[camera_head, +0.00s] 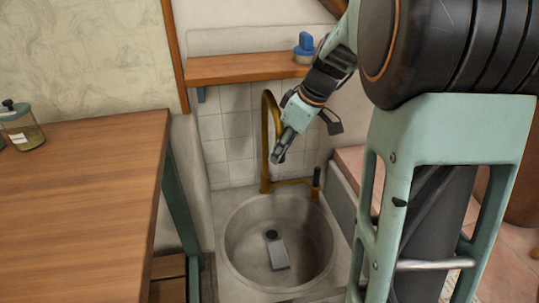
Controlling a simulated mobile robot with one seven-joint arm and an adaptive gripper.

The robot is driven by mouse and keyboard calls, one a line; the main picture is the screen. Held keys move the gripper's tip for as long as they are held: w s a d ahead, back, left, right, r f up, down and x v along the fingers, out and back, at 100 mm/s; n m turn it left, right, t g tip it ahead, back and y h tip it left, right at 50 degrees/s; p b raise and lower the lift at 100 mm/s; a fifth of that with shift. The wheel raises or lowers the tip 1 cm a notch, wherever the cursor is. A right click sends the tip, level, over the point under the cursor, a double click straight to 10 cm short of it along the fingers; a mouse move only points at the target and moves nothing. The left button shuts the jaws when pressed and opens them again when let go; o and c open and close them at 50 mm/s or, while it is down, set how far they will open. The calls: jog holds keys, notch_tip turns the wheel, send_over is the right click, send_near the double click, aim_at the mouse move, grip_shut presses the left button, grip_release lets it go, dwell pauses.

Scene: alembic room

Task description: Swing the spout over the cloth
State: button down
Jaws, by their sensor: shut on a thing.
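A brass tap with a tall arched spout (265,140) stands at the back of a round grey sink (229,240). My gripper (281,155) is at the outer, downward end of the spout and shut on it; my fingers hide most of that end. A small flat grey rectangular piece, which looks like the cloth (278,254), lies on the sink floor beside the dark drain (271,235). The spout's end is above and behind it, over the back part of the sink.
A wooden shelf (240,68) with a blue object (305,43) is above the tap. A dark tap handle (316,180) rises at the right. A wooden counter (85,190) with a glass jar (20,127) is at the left.

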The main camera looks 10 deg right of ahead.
jog(key=shift+d, duration=0.5)
jog(key=shift+w+d, duration=0.1)
jog(key=c, duration=1.7)
grip_release()
jog(key=v, duration=1.2)
